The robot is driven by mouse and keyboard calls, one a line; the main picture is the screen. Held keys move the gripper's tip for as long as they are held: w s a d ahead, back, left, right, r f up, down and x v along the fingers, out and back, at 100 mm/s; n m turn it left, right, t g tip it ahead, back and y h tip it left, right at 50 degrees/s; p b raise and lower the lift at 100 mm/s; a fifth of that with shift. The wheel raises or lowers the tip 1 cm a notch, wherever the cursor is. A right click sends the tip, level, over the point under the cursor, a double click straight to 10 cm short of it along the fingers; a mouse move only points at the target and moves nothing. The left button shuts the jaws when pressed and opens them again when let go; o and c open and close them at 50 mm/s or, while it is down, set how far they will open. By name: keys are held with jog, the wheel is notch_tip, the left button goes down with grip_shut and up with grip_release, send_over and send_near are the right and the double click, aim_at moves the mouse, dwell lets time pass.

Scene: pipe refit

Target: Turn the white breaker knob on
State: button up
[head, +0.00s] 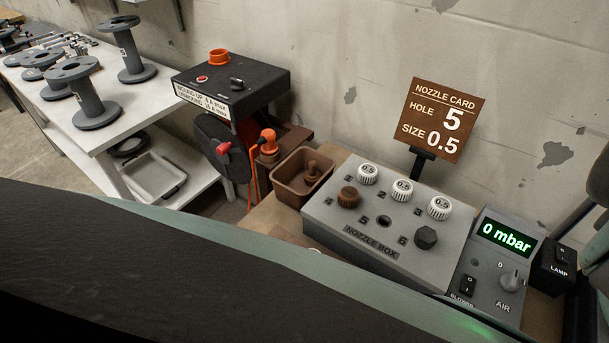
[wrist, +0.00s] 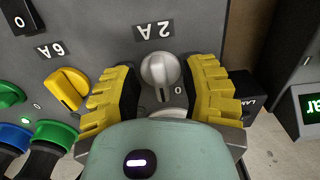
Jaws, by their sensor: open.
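The white breaker knob (wrist: 161,72) is in the wrist view, on a grey panel (wrist: 100,22) below an upside-down "2A" label. Its pointer ridge runs down the picture, and a "0" mark stands to its right. My gripper (wrist: 163,80) is open, with one yellow-padded finger on each side of the knob. I cannot tell whether either finger touches it. My gripper's housing hides the panel below the knob. The breaker panel and my gripper do not show in the head view.
A yellow knob (wrist: 67,88) under "6A" sits close to the left finger. Green and blue plugs (wrist: 50,137) are at lower left. The black lamp box (wrist: 246,88) is behind the right finger. The head view shows the nozzle box (head: 380,215) and air unit (head: 505,270).

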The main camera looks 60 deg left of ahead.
jog(key=shift+o, duration=0.3)
grip_shut()
jog(key=shift+a+m, duration=0.1)
jog(key=shift+m, duration=0.2)
jog(key=m, duration=0.3)
jog(key=shift+a+b, duration=0.1)
jog(key=shift+b, duration=0.2)
jog(key=m+b, duration=0.1)
jog(key=m, duration=0.4)
jog(key=shift+w+a+f+m+b, duration=0.1)
jog(key=shift+a+m+b, duration=0.05)
jog(key=shift+m+b, duration=0.25)
jog(key=m+b, duration=0.1)
jog(key=m, duration=0.3)
jog(key=shift+a+m+b, duration=0.1)
jog(key=shift+m+b, duration=0.2)
jog(key=shift+b, duration=0.1)
jog(key=shift+w+m+b, duration=0.1)
jog(key=shift+m+b, duration=0.6)
jog(key=shift+m, duration=1.3)
